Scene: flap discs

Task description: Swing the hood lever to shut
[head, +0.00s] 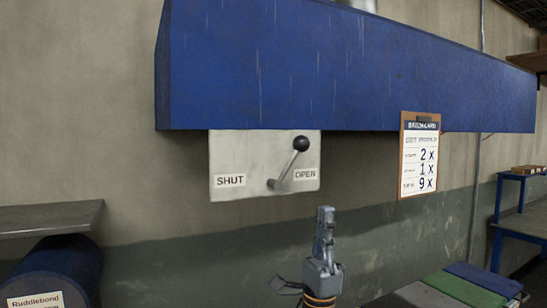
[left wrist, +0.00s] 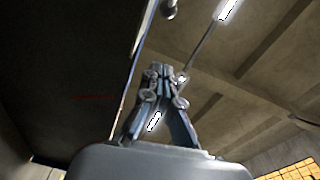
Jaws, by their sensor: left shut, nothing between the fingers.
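The hood lever (head: 290,165) is a metal rod with a black ball knob. It is mounted on a pale plate (head: 240,160) with a SHUT label at left and an OPEN label at right. The lever tilts up and to the right, its knob above the OPEN label. The plate hangs under the blue hood (head: 330,70). My left gripper (head: 325,215) points up below and slightly right of the plate, apart from the lever. It is shut and empty. In the left wrist view its fingers (left wrist: 160,72) are together, with a ball-ended rod near the top. My right gripper is not seen.
A clipboard card (head: 419,155) hangs below the hood at right. A shelf (head: 50,218) and a blue drum (head: 55,270) are at lower left. Green and blue slabs (head: 465,289) lie at lower right, near a blue bench (head: 522,225). The wall below the plate is clear.

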